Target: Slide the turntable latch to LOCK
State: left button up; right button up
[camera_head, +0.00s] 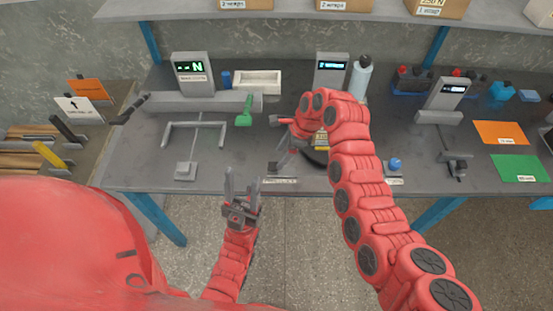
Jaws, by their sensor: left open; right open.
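The turntable seems to be the dark round base (316,157) at the middle of the bench's front, below a display. My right arm covers much of it. I cannot make out the latch or its position. My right gripper (289,153) is over the bench at the left side of this base, small and partly hidden by its own arm. It is open, and I cannot tell whether it touches anything. My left gripper (243,176) is open and empty, fingers pointing up the picture, in front of the bench's front edge.
A pale bottle (360,78) stands behind my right arm. Orange (499,132) and green (519,167) sheets lie at right. Bare bench top (240,150) shows between the left fixture and the base.

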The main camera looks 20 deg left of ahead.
aim_at(274, 165)
jog(key=shift+p+x, duration=0.3)
jog(key=shift+x, duration=2.05)
grip_shut()
